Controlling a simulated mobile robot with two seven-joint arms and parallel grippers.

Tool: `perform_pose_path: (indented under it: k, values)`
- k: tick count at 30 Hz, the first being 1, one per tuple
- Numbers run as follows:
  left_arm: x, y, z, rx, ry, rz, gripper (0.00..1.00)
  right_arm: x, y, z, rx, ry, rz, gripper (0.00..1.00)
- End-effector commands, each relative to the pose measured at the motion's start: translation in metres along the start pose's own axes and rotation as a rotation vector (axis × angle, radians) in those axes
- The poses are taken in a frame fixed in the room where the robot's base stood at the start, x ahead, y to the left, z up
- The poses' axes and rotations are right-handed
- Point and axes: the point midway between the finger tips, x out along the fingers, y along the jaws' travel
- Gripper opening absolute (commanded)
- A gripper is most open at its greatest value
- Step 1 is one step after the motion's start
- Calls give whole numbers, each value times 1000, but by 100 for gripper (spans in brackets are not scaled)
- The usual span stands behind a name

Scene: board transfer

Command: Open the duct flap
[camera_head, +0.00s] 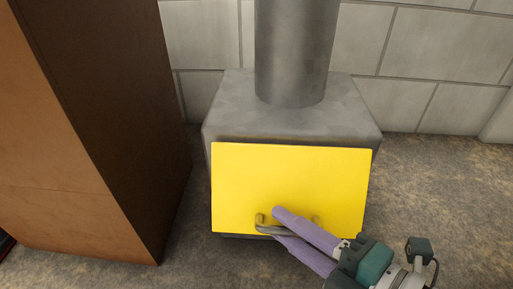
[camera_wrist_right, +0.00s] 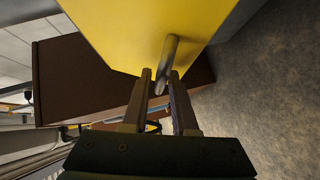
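The yellow duct flap (camera_head: 240,180) covers the front of the grey duct box (camera_head: 235,100); I cannot tell whether it stands slightly ajar. A grey metal bar handle (camera_head: 262,226) sits near its lower edge. My right gripper (camera_head: 277,223), with purple fingers, reaches in from the lower right, one finger on each side of the bar. In the right wrist view the handle (camera_wrist_right: 170,50) lies between the two fingertips (camera_wrist_right: 160,75), in front of the flap (camera_wrist_right: 130,30). How tightly the fingers hold it is unclear. My left gripper is not in view.
A tall brown cabinet (camera_head: 125,130) stands close on the left of the duct box. A round grey pipe (camera_head: 295,50) rises from the box. A pale block wall (camera_head: 430,45) is behind. Carpeted floor (camera_head: 440,185) on the right is clear.

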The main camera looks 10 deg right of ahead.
Motion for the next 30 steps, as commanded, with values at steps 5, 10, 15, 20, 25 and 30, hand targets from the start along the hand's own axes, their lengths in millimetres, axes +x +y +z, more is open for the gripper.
perform_pose_path:
  k: [5,10,15,20,25,30]
  values:
    - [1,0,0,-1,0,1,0,3,1,0,1,0,0,26]
    - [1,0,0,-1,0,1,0,3,1,0,1,0,0,21]
    - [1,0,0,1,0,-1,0,3,0,0,1,0,0,2]
    - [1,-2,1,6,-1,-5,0,2,0,0,1,-1,0,0]
    - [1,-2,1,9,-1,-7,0,2,0,0,1,-1,0,0]
    - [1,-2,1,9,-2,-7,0,2,0,0,1,-1,0,0]
